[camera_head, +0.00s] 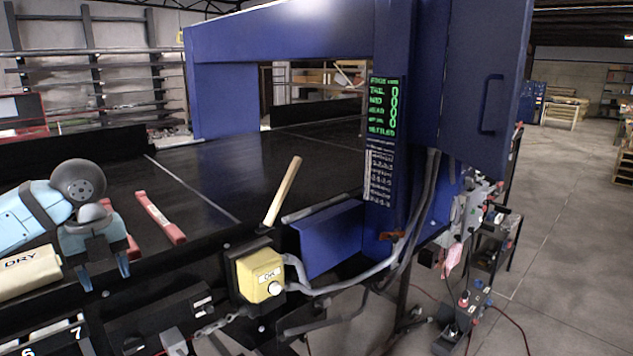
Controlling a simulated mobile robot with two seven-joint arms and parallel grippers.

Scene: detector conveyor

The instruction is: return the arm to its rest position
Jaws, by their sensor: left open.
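My left gripper (103,275) shows at the left of the head view, on a light blue and grey arm. A red bar-like object (160,218) lies on the dark belt (225,170) just right of the arm. Another red piece is partly hidden behind the gripper. My right gripper does not show.
A blue detector arch (225,100) spans the belt, with a green-lit display (385,105). A wooden stick (283,190) stands tilted at the near edge, above a yellow button box (260,275). Cables hang by the arch post. The floor at right (560,250) is open.

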